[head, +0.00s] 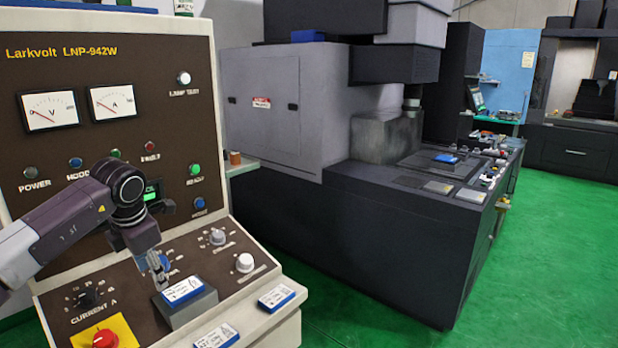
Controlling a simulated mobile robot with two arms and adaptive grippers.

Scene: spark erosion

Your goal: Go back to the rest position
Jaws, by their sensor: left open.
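My left arm comes in from the left in front of the control panel (120,150) marked Larkvolt LNP-942W. My left gripper (160,280) points down and is open. Its fingertips are just above or beside a blue and white box (183,289) that lies on a grey block (190,309) on the console's sloping part. I cannot tell whether the fingers touch the box. My right gripper is not in view.
Two more blue and white boxes, one at the front edge (276,298) and one lower (216,337), lie on the console. A red knob (105,339) sits at lower left. A dark machine (380,220) stands behind. Green floor (540,260) is clear at right.

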